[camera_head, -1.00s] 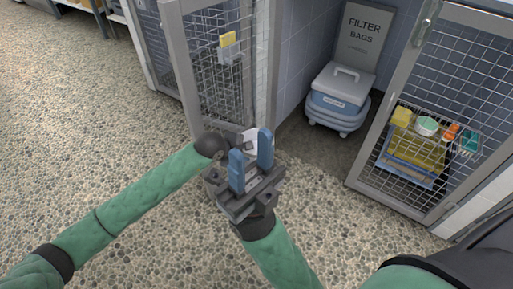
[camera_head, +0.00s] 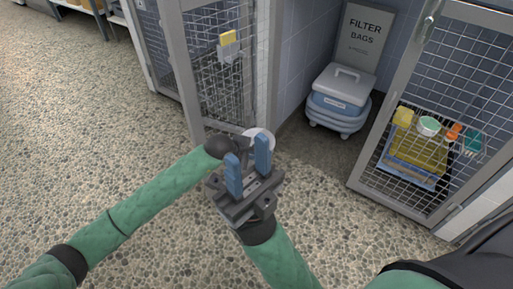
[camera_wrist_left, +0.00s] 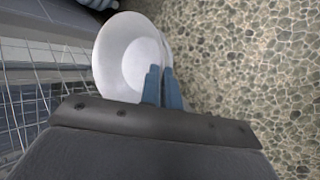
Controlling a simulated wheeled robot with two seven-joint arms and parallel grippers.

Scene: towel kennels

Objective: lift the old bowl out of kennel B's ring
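The white bowl (camera_wrist_left: 128,55) shows in the left wrist view beside a wire mesh panel, with the pebbled floor beyond it. My left gripper (camera_wrist_left: 160,72) has its blue fingers close together with the bowl's rim between them. In the head view only a white edge of the bowl (camera_head: 262,136) shows behind my right gripper (camera_head: 248,163). The right gripper's two blue fingers stand apart with a gap, open and empty. The left gripper's fingers are hidden there behind the right one. I cannot make out the ring or a kennel letter.
A mesh kennel door (camera_head: 222,85) with a yellow-topped tag (camera_head: 228,42) stands behind the grippers. A blue-grey bin (camera_head: 340,95) sits in the alcove under a filter bags sign (camera_head: 362,38). The floor at left is clear.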

